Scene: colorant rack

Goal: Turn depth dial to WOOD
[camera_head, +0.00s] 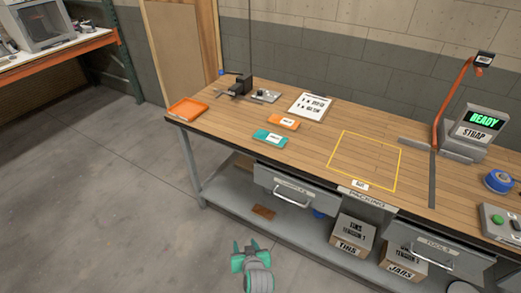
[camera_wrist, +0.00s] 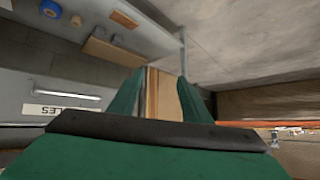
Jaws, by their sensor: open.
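A small grey plate with a dark knob (camera_head: 262,92) lies at the back left of the wooden workbench, just right of a black clamp-like device (camera_head: 238,86). It may be the depth dial, but its markings are too small to read, and I see no WOOD label. My gripper (camera_head: 246,247), with green fingers, is low in front of the bench, over the floor side and well away from that knob. In the wrist view its fingers (camera_wrist: 160,95) are apart with nothing between them. The wrist view does not show the knob.
On the workbench (camera_head: 225,120) are an orange tray (camera_head: 187,110), orange (camera_head: 284,122) and teal (camera_head: 269,138) pieces, a white sheet (camera_head: 310,105) and a READY strap machine (camera_head: 480,128). Drawers (camera_head: 300,190) and boxes (camera_head: 352,238) are below. Open floor (camera_head: 110,210) lies left.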

